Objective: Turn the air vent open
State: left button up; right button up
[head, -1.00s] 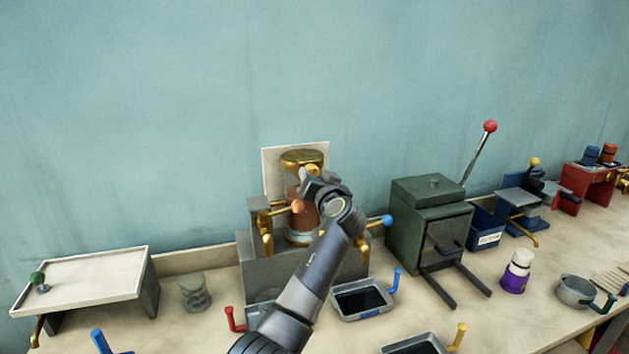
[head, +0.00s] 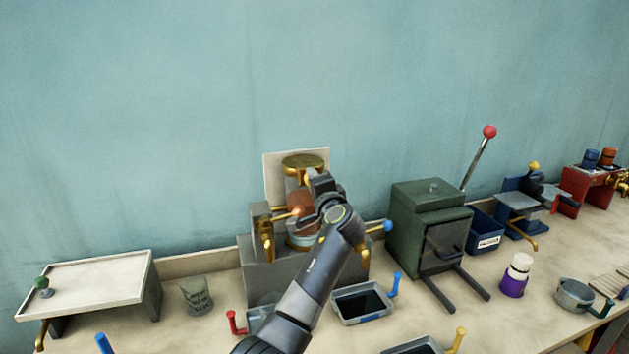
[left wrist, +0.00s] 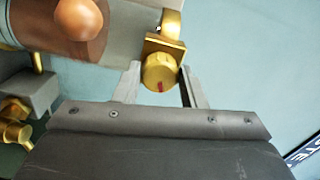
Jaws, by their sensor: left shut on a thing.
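The air vent looks to be the small round brass knob (left wrist: 158,72) with a red mark on its face, seen in the left wrist view. It sits on a square brass block with a curved brass pipe behind. My left gripper (left wrist: 160,80) is shut on this knob, one finger on each side. In the head view my left gripper (head: 314,180) is at the upper part of the copper and glass vessel (head: 302,226), below its brass lid (head: 303,161). The gripper hides the knob there. My right gripper is in neither view.
The vessel stands on a grey block (head: 262,282) with brass taps and an orange-tipped handle (left wrist: 78,18) close to the gripper. A green box (head: 430,225) with a red-knobbed lever stands to the right. A black-filled tray (head: 362,302) lies in front.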

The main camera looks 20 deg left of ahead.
pick_arm(q)
jog(key=shift+r+m+p, duration=0.15)
jog(key=shift+m+p, duration=0.8)
jog(key=shift+m, duration=1.05)
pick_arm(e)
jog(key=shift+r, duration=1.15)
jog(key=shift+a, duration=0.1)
pick_arm(q)
jog(key=o, duration=1)
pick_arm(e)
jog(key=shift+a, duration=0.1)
